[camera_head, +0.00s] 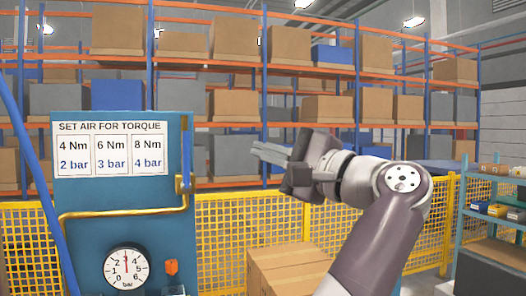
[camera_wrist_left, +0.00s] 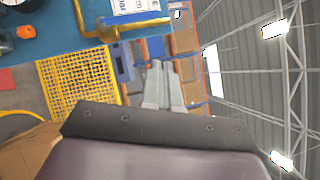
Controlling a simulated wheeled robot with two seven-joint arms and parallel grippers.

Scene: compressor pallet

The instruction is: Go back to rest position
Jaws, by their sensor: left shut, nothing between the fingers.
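My right gripper is in neither view. The blue air panel (camera_head: 90,240) stands at the left, with a torque sign (camera_head: 110,149), a round gauge (camera_head: 126,268) and a blue valve handle (camera_head: 184,170) on a yellow pipe (camera_head: 120,212). The gauge needle points about straight up.
A yellow mesh fence (camera_head: 225,235) runs behind the panel and arm. Cardboard boxes (camera_head: 285,262) stand low in the middle. A shelf with small bins (camera_head: 497,210) is at the right. Tall racks with boxes (camera_head: 235,105) fill the back. Open air surrounds the gripper.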

